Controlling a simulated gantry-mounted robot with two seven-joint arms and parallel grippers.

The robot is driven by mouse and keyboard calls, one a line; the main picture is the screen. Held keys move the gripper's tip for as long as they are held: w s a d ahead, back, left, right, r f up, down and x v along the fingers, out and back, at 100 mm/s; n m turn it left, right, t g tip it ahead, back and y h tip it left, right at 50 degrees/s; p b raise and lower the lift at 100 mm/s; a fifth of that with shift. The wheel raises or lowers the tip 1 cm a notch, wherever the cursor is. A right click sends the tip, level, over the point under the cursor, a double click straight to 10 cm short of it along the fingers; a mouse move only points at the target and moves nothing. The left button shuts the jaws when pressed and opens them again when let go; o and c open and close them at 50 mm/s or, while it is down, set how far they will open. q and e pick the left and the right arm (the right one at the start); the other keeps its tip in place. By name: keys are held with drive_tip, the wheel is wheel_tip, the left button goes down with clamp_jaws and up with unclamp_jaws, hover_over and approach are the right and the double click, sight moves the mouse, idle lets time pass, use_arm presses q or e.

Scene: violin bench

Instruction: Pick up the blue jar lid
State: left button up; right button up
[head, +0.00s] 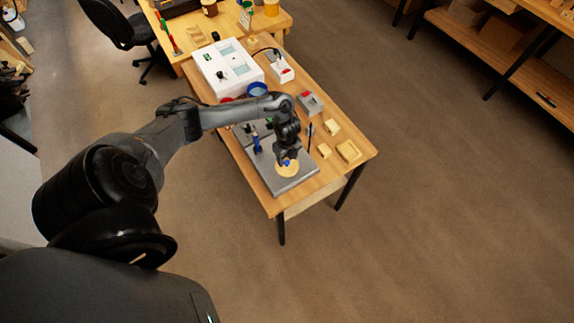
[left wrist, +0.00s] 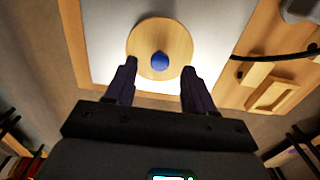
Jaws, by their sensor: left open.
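In the head view a bit of the blue lid (head: 287,162) shows on the disc (head: 289,170), partly hidden by the gripper. My left gripper (left wrist: 158,88) is open and empty. Its two fingers point toward the lid, one on each side of it in the picture, with the lid just beyond the tips. In the head view the left gripper (head: 287,157) is over the disc. My right gripper is not in view.
The disc lies on a grey plate (head: 265,183) at the near end of the wooden bench (head: 352,161). Small wooden blocks (head: 348,151), a grey box (head: 310,103) and a dark upright rod (head: 309,136) stand to the right. A white box (head: 226,68) stands farther back.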

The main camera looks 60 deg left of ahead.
sight(287, 164)
use_arm(q)
drive_tip(key=shift+f, duration=1.3)
clamp_jaws()
drive_tip(key=shift+r, duration=0.2)
